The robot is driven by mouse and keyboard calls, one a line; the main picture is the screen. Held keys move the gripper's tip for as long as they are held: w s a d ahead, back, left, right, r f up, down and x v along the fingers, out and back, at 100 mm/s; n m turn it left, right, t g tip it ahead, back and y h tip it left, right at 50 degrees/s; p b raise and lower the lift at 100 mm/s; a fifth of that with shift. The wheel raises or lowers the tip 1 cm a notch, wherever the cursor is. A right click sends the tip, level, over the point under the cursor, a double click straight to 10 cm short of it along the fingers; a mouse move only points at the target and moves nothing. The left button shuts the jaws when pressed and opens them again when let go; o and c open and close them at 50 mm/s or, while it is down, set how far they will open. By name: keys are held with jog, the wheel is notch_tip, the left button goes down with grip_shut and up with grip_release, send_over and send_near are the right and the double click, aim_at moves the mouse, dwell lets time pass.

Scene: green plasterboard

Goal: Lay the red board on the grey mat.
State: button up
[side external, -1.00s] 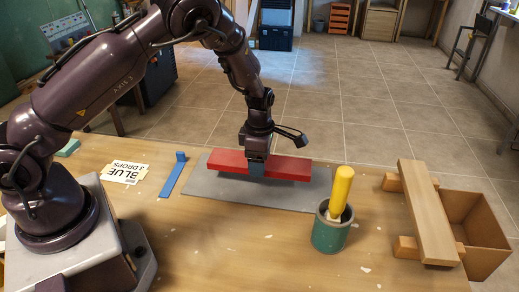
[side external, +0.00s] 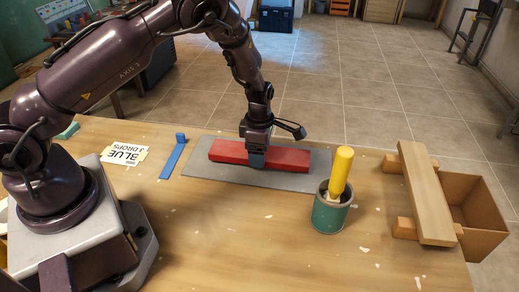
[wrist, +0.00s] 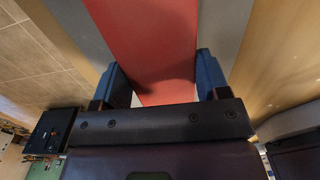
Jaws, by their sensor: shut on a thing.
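The red board (side external: 285,159) lies flat along the grey mat (side external: 310,183) in the side external view, seemingly resting on it, within its outline. A small gap under the board cannot be ruled out. My gripper (side external: 257,160) is shut on the board near its middle, pointing down from above. In the wrist view the red board (wrist: 150,35) runs between the two blue fingers of my gripper (wrist: 160,70). Grey mat shows beside it. The part of the mat under the board is hidden.
A green pot (side external: 330,214) with a yellow-handled tool (side external: 341,172) stands right of the mat. A wooden plank (side external: 425,195) lies across blocks beside an open box (side external: 478,215). A blue piece (side external: 173,158) and a card (side external: 123,155) lie left.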

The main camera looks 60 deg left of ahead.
jog(key=shift+f, duration=0.6)
jog(key=o, duration=1.1)
notch_tip(320, 180, up, 13)
